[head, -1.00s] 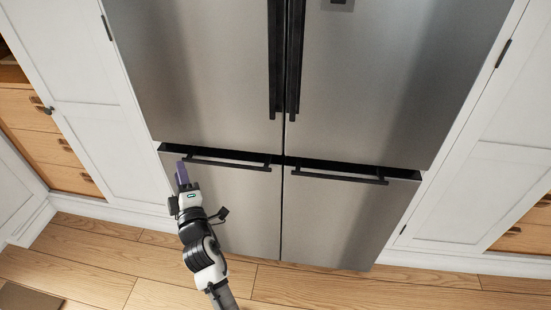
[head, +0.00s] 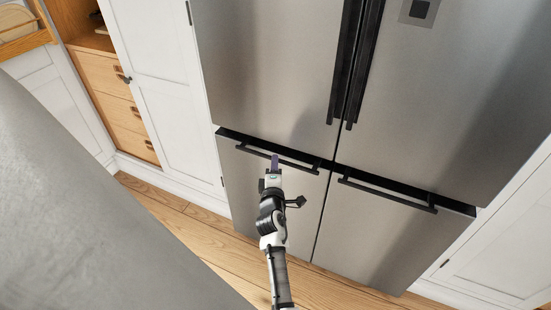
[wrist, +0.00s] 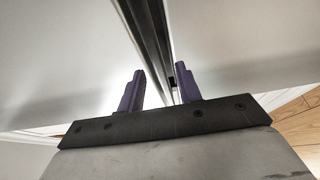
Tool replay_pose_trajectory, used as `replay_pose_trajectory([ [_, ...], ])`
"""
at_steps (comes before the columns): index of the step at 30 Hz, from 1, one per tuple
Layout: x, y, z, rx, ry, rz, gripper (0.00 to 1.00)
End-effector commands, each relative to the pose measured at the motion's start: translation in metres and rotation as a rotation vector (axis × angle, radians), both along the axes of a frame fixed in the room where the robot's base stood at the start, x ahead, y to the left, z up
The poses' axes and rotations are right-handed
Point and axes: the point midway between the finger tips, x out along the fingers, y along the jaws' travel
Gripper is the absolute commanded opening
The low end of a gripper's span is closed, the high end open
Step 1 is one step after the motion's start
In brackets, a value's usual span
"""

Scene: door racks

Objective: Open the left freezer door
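The left freezer door (head: 240,188) is the lower left steel panel of the fridge and looks closed. Its black horizontal bar handle (head: 300,167) runs along the top edge. My gripper (head: 275,160) is in front of the handle's middle in the head view, its purple fingers overlapping the bar. In the wrist view my gripper (wrist: 160,85) is open, with a finger on each side of a dark strip. I cannot tell whether the bar lies between the fingers or whether they touch it.
The right freezer door (head: 375,230) has a similar handle (head: 390,193). Two tall upper doors with vertical black handles (head: 362,70) are above. A grey surface (head: 80,200) fills the left foreground. White cabinets (head: 160,80) flank the fridge. Wooden floor (head: 225,255) shows below.

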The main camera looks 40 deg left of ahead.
Motion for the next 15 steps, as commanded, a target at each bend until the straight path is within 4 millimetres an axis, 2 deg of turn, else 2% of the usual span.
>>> replay_pose_trajectory([
  [6, 0.022, 0.017, 0.0, 0.0, 0.0, 0.0, 0.35],
  [15, 0.029, 0.022, 0.0, 0.0, 0.0, 0.0, 0.35],
])
